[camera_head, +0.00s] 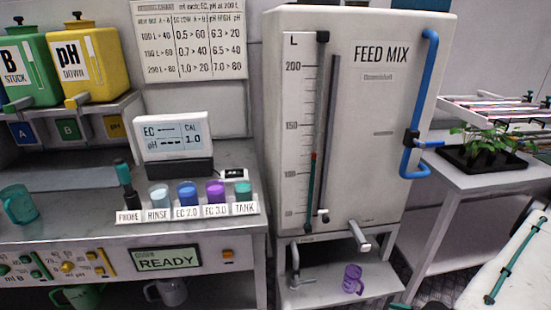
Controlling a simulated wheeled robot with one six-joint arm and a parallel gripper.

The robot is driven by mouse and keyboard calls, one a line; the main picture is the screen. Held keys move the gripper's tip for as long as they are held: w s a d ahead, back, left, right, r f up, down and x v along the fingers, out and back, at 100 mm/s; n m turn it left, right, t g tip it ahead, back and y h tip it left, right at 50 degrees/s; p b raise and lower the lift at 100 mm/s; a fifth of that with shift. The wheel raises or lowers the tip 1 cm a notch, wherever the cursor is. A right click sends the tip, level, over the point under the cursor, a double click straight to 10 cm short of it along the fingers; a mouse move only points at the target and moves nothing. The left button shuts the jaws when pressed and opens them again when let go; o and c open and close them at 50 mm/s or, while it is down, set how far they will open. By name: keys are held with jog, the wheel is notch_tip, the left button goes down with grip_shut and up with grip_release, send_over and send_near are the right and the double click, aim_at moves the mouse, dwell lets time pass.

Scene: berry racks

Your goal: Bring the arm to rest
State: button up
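My gripper is not in view, and I cannot make out any part of the arm with certainty. The task names no other object. The white FEED MIX tank (395,100) stands upright in the middle, with a level scale and a blue pipe (428,90) on its right side. A purple cup (352,279) stands on the low shelf (318,291) under the tank's tap (359,236).
A bench (90,236) at left holds a teal mug (19,204), a meter (172,136), a probe (127,187) and several small cups. Green (27,72) and yellow (87,62) jugs sit above. A plant tray (484,160) sits on the right table (440,188).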

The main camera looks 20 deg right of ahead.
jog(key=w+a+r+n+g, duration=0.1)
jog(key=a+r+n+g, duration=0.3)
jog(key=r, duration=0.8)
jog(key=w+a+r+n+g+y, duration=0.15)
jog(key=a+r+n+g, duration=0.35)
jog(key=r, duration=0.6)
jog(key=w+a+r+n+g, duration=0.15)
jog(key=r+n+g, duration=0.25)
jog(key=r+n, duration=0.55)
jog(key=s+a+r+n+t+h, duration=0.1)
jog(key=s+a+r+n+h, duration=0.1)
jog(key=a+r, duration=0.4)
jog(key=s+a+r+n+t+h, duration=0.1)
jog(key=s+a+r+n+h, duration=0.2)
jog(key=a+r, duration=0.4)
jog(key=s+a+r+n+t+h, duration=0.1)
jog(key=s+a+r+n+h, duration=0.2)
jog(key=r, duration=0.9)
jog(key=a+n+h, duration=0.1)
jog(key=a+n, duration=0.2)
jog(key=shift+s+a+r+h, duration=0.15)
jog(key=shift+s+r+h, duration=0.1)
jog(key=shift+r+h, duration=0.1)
